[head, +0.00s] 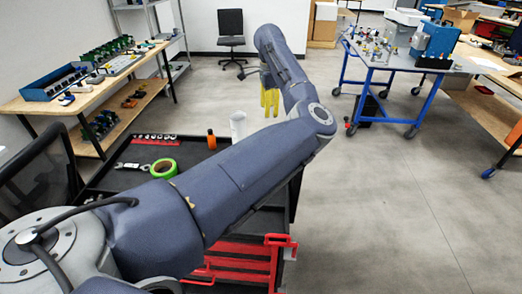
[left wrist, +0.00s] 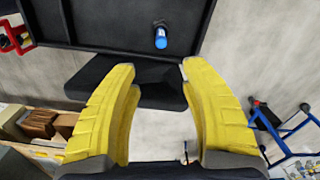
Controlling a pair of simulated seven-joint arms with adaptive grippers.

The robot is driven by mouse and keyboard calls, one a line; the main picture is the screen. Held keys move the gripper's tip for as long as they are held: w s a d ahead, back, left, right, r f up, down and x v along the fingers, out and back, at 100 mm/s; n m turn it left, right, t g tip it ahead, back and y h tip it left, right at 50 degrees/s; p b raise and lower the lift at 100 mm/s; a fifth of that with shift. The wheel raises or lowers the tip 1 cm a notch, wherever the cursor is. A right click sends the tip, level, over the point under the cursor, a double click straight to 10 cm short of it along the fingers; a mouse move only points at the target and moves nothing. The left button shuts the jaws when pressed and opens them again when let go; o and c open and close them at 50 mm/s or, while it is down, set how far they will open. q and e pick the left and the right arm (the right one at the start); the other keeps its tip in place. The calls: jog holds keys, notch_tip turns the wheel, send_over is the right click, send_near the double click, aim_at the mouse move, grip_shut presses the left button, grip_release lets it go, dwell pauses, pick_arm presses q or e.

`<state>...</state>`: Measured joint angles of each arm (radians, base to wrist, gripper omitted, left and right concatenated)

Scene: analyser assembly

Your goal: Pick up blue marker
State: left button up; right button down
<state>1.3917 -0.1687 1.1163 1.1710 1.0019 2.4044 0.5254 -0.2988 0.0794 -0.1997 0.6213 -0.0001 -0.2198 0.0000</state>
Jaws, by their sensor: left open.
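The blue marker (left wrist: 160,37) shows in the left wrist view as a short blue cylinder with a paler end, on the dark cart top near its edge. I cannot make it out in the head view, where my arm covers part of the cart. My left gripper (head: 270,100) has yellow fingers and points down past the far end of the cart. In the left wrist view the left gripper (left wrist: 158,72) is open and empty, with the marker beyond its fingertips, apart from them. My right gripper is not in view.
The black cart top (head: 122,180) also holds a green tape roll (head: 163,168), a wrench (head: 131,166), an orange item (head: 211,139) and a white cylinder (head: 238,125). Red bars (head: 240,262) are on its side. A blue-framed table (head: 400,62) stands far right; open floor lies between.

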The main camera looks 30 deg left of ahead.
pick_arm(q)
notch_tip(320, 180, down, 11)
jog(key=shift+r, duration=0.15)
jog(key=shift+w+f, duration=0.2)
jog(key=shift+f, duration=2.9)
grip_shut()
